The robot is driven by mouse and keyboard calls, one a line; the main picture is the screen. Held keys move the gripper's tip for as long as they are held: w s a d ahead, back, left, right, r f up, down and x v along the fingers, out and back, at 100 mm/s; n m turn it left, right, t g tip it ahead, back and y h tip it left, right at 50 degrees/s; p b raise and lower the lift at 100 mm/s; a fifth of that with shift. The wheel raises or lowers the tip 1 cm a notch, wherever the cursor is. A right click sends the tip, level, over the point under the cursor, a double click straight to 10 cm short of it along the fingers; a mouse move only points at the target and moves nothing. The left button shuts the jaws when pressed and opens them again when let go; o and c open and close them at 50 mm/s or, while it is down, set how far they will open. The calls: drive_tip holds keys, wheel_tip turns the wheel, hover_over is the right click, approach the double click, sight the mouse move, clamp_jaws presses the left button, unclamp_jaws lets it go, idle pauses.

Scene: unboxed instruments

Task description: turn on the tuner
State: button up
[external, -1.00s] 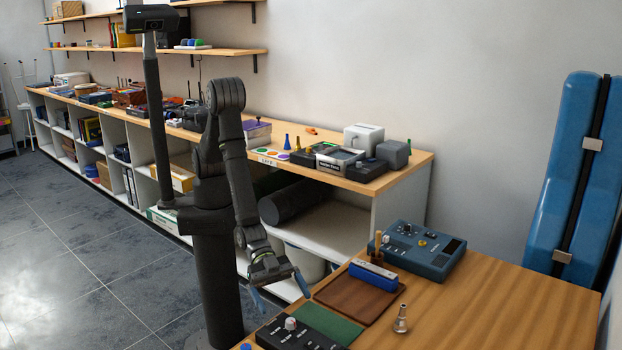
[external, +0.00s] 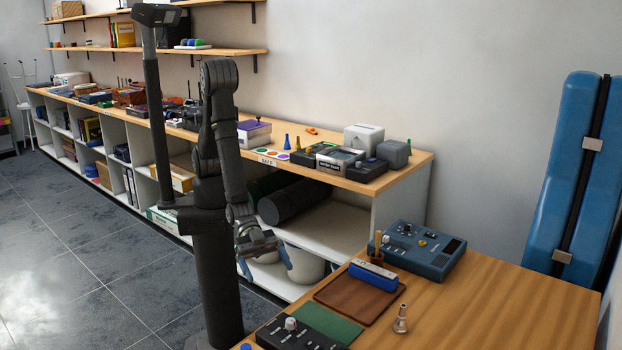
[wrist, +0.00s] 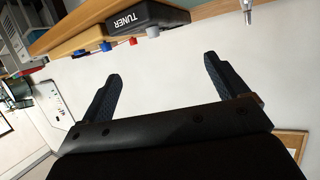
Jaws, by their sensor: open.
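A black box with the white label TUNER (wrist: 137,20) shows at the top of the wrist view, at the wooden table's edge. In the external view, a black panel (external: 312,337) with a pale, red-marked knob (external: 290,323) lies at the table's front left corner and looks like the same unit. My gripper (external: 265,265) hangs in the air left of the table, apart from the panel. In the wrist view its two dark blue fingers (wrist: 160,72) are spread with nothing between them.
On the table are a brown tray (external: 345,300), a green mat (external: 332,327), a blue box (external: 374,275), a metal mouthpiece (external: 401,320) and a blue instrument unit (external: 420,250). A long shelf unit (external: 340,220) stands behind. The table's right part is clear.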

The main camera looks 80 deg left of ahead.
drive_tip(key=c, duration=1.1)
drive_tip(key=shift+w+d+r, duration=0.1)
drive_tip(key=shift+w+d, duration=0.1)
drive_tip(key=shift+d, duration=0.2)
drive_tip(key=c, duration=0.7)
drive_tip(key=d+t, duration=0.1)
drive_tip(key=d, duration=0.1)
drive_tip(key=w+d+r+n+t, duration=0.1)
drive_tip(key=d, duration=0.1)
drive_tip(key=w+d+r+n+t, duration=0.1)
drive_tip(key=shift+d+y, duration=0.4)
clamp_jaws()
drive_tip(key=s+d+r+n+t+y, duration=0.1)
drive_tip(key=d+n+y, duration=0.1)
drive_tip(key=d, duration=0.5)
drive_tip(key=shift+s+d+r, duration=0.15)
drive_tip(key=shift+s+r, duration=0.1)
